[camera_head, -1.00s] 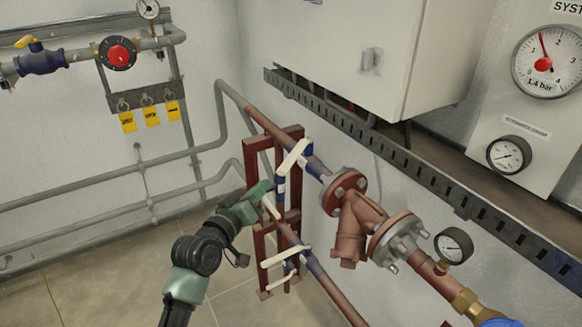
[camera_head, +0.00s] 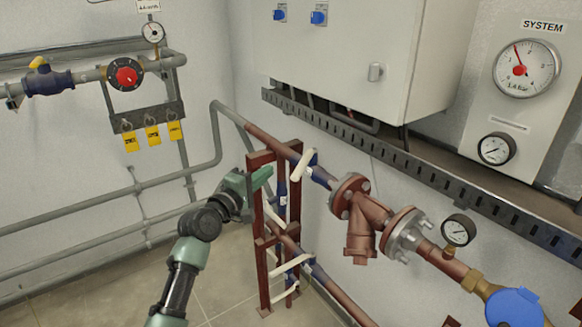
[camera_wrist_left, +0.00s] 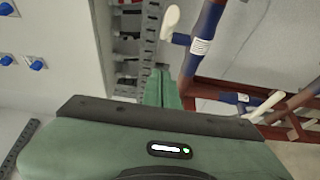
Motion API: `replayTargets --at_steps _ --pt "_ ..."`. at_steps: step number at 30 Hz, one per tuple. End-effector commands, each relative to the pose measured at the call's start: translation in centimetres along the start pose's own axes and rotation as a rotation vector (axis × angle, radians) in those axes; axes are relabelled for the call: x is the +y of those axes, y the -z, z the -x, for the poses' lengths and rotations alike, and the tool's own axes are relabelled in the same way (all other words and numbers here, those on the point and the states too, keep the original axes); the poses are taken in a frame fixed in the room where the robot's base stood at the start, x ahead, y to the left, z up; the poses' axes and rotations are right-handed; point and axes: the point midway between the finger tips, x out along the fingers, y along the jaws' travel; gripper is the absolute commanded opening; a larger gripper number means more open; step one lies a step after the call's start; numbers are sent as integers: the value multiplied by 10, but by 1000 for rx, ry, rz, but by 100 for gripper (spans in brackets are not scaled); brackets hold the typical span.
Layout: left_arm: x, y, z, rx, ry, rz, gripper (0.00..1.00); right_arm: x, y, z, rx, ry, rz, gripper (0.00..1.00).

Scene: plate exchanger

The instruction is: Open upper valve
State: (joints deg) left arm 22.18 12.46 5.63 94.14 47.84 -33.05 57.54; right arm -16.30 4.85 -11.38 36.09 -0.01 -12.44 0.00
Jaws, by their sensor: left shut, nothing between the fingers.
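The upper valve (camera_head: 303,165) sits on the upper pipe beside the dark red frame, with a white lever handle slanting across the pipe. In the left wrist view, a white handle (camera_wrist_left: 171,19) on a blue stem shows near the top, beyond the fingertips. My left gripper (camera_head: 264,177) is in front of the red frame's left post, left of and slightly below the upper valve handle. Its green fingers (camera_wrist_left: 162,87) are closed together and empty. Whether they touch the frame is unclear. My right gripper is out of view.
A lower valve with a white handle (camera_head: 290,264) is on the lower pipe. The red frame (camera_head: 262,250) stands close around both pipes. A white cabinet (camera_head: 345,60) and slotted rail (camera_head: 350,130) are above. Floor at left is open.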

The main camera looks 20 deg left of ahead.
Motion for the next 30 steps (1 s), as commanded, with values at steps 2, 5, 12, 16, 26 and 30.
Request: replayTargets --at_steps 2,5,12,16,26,30 --pt "3 0 -18 -1 -1 2 0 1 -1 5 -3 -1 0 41" --pt "2 0 -37 0 0 1 0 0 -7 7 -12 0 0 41" --pt "3 -26 -55 -2 1 1 0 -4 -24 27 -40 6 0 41" --pt "1 -36 -57 0 2 -1 0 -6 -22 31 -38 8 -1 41" --pt "-1 -40 -58 0 1 -2 0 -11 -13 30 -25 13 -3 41" --pt "-1 -40 -58 0 1 -2 0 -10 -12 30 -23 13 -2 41"
